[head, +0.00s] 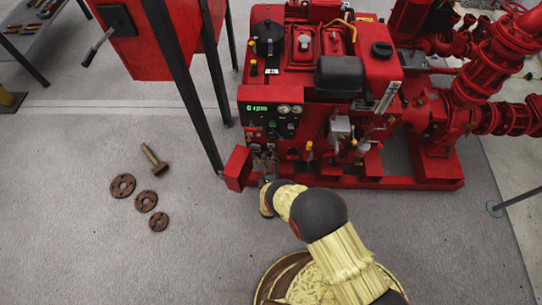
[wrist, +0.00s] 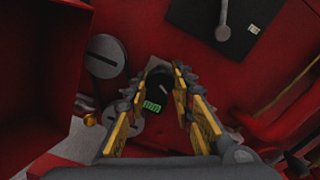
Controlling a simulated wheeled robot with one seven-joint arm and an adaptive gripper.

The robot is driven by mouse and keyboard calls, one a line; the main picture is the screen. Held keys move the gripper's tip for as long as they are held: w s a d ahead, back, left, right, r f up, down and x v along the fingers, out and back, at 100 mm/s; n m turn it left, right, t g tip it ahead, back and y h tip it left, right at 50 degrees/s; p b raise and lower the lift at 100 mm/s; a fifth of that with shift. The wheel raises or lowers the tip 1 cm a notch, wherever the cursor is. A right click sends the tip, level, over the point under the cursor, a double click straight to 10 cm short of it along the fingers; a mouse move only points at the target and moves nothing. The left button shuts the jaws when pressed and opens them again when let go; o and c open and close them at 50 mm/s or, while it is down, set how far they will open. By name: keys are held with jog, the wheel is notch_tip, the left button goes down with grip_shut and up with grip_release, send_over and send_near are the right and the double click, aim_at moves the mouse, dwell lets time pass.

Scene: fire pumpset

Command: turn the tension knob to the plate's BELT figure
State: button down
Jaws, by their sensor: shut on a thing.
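In the wrist view, a dark round knob (wrist: 159,77) with a pale mark on its face sits between the fingertips of my gripper (wrist: 157,86). The yellow-padded fingers are on either side of it, and my gripper is shut on it. A small green display (wrist: 152,106) shows just below the knob between the fingers; its figure is too small to read surely. In the head view my gripper (head: 265,166) is at the lower front of the red pumpset (head: 315,85), and it hides the knob there. I cannot make out the plate with the BELT figure.
The control panel (head: 272,121) above my gripper has a green readout that appears to say 0 rpm. A red box (head: 237,168) stands close left of my gripper. A grey slotted disc (wrist: 104,56) is left of the knob. Rusty flanges (head: 146,201) and a hammer-like tool (head: 154,159) lie on the floor.

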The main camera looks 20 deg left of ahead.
jog(key=shift+f+m, duration=0.15)
jog(key=shift+m, duration=0.35)
jog(key=c, duration=1.5)
grip_release()
jog(key=v, duration=1.2)
